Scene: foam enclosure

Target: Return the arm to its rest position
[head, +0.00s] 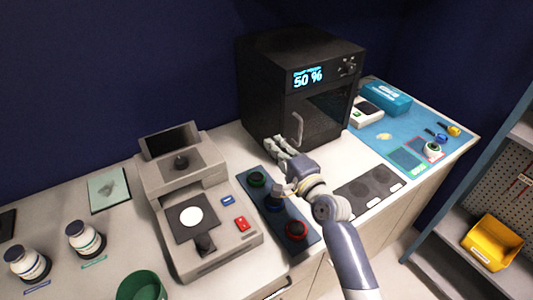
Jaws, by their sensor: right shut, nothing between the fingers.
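My right gripper (280,148) is in the middle of the head view, its arm coming in from the bottom right. Its fingers are shut with nothing held, and the tips point left, just in front of a black oven-like machine. The gripper hangs over the counter near a dark blue panel (303,246) with a green, a blue and a red round button. The arm covers part of that panel. My left gripper is not in view.
The black machine (265,85) has a display reading 50 %. A grey device (190,255) with a screen stands left of the panel. Two jars (84,238) and a green container (141,287) are at lower left. A blue mat (400,132) holds small items. A yellow bin (492,243) is on the right shelf.

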